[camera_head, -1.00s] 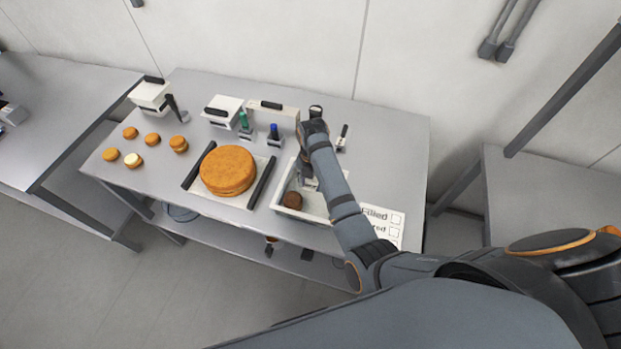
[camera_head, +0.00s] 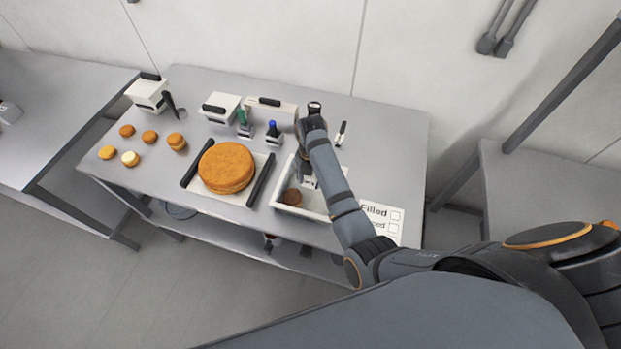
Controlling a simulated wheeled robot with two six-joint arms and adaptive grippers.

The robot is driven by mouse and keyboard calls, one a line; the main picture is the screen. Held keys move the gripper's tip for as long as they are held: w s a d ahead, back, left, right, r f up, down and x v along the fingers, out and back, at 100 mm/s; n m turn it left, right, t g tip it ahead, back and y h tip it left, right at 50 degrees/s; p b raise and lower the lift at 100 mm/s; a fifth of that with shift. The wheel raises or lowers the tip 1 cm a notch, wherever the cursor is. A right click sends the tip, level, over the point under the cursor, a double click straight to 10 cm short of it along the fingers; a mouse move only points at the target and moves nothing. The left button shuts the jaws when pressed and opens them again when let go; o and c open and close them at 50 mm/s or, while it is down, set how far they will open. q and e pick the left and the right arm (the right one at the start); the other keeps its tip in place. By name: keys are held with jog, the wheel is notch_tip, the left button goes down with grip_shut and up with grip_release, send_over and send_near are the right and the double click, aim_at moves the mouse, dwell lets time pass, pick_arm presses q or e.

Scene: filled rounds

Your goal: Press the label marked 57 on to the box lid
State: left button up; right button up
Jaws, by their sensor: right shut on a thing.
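My right gripper (camera_head: 308,183) points down over the right part of an open white tray (camera_head: 312,213), partly hidden by my forearm. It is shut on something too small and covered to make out. A dark brown round piece (camera_head: 293,197) lies in the tray just left of the gripper. I cannot make out any label marked 57. White boxes with black handles stand at the back: one at the left (camera_head: 147,96), one nearer the middle (camera_head: 220,108) and a wider one (camera_head: 271,112). Which one has the box lid is unclear. My left gripper is not in view.
A large orange-brown round cake (camera_head: 227,166) sits on a board between black bars. Several small rounds (camera_head: 149,137) lie at the left. A printed card reading "Filled" (camera_head: 384,221) lies at the front right.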

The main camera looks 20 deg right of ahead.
jog(key=shift+f, duration=0.5)
dwell(0.3)
jog(key=o, duration=0.8)
jog(key=o, duration=0.5)
jog(key=shift+r, duration=3.55)
